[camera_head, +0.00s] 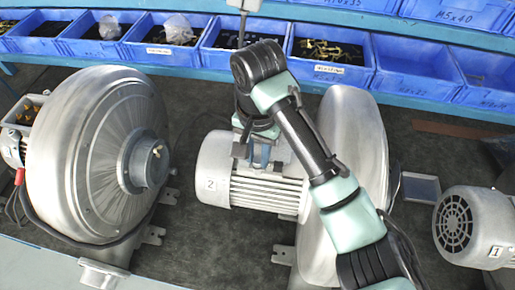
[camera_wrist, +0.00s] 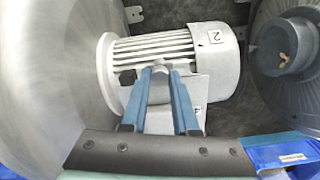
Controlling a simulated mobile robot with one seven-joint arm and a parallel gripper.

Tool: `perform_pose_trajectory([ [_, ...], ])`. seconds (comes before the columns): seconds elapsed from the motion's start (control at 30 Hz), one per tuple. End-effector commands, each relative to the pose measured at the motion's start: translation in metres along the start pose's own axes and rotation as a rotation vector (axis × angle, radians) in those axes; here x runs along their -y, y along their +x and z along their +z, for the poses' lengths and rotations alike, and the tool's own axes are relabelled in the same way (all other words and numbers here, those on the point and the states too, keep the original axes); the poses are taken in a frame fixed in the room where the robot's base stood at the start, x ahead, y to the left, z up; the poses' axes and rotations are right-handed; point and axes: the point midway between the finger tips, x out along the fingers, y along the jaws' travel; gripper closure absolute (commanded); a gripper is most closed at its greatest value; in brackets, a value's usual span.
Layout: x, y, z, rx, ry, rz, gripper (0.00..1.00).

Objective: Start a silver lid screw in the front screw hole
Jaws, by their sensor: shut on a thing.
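My gripper (camera_head: 259,155) is over the terminal box (camera_head: 272,160) on top of the motor marked 2 (camera_head: 262,190). In the wrist view its two blue fingers (camera_wrist: 160,75) come close together at the tips, over the same box (camera_wrist: 197,88). They are shut on a small silver thing, taken to be the lid screw; its shape is mostly hidden between the fingers. The front screw hole cannot be made out behind the fingers. I cannot tell whether the screw touches the hole.
A large blower (camera_head: 95,155) stands on the left, with an open box of terminals at its edge. Motor 1 (camera_head: 470,228) is on the right. Blue parts bins (camera_head: 175,55) line the back. My arm passes over the middle blower's housing (camera_head: 355,125). Dark mat lies bare at the front.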

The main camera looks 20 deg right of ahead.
Motion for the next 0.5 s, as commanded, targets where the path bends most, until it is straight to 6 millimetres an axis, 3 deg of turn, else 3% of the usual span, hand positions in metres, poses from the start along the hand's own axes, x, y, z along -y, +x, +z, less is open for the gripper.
perform_pose_trajectory([
  [0.5,-0.0036,0.0008,-0.0013,-0.003,0.694,0.006,1.00],
])
